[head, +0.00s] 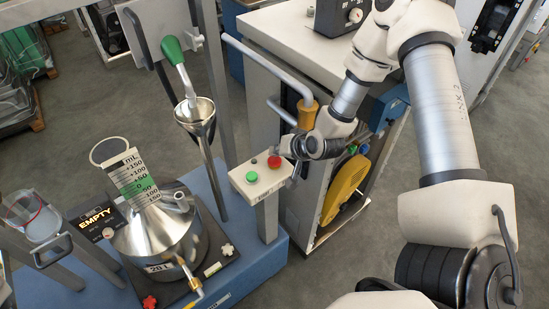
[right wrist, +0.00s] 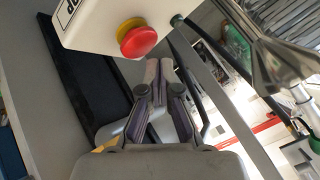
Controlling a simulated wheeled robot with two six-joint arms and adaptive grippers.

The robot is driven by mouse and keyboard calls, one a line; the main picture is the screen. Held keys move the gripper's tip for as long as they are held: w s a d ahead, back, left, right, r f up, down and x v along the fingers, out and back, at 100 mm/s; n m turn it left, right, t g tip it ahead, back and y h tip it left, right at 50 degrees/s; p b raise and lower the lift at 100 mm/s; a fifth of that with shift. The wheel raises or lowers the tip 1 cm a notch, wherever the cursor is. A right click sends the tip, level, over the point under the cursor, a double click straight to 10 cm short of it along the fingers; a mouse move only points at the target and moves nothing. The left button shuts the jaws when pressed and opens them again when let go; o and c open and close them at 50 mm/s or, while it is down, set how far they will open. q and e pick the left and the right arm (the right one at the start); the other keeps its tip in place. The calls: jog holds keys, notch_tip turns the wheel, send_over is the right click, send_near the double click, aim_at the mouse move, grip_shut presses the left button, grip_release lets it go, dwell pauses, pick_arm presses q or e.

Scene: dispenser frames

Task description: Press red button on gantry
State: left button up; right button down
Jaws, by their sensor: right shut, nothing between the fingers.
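The red button (head: 274,161) sits on top of a pale control box (head: 262,187) on a post of the blue-based frame. A green button (head: 252,177) and a small dark knob are on the same box. My right gripper (head: 299,147) is just to the right of the red button, its fingers shut and empty. In the right wrist view the red button (right wrist: 136,38), with a yellow collar, is just beyond and left of the shut fingertips (right wrist: 158,72). I cannot tell whether they touch it. My left gripper is not in view.
A steel vessel (head: 160,238) with a graduated neck stands on the blue base (head: 215,205), left of the box. A funnel (head: 195,112) and a green-handled lever (head: 172,50) rise behind it. A white-topped cabinet (head: 290,40) with a yellow handle is close behind my right gripper.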

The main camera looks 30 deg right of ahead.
aim_at(276, 161)
jog(key=shift+r+p, duration=2.15)
jog(key=shift+r, duration=0.45)
jog(key=shift+f, duration=0.1)
jog(key=shift+f, duration=0.1)
jog(key=s+a+f+n+g, duration=0.25)
jog(key=s+f, duration=0.25)
jog(key=s, duration=0.4)
jog(key=s+a+f+n+g+h, duration=0.1)
jog(key=s+a+f+n+g, duration=0.15)
jog(key=s+f, duration=0.45)
jog(key=s+a+f+n+g, duration=0.1)
jog(key=s+a+f+g, duration=0.25)
jog(key=s, duration=0.75)
notch_tip(276, 161, down, 9)
jog(key=b, duration=1)
jog(key=shift+s+n+h, duration=0.3)
jog(key=shift+s+a+g, duration=0.1)
jog(key=shift+g, duration=0.15)
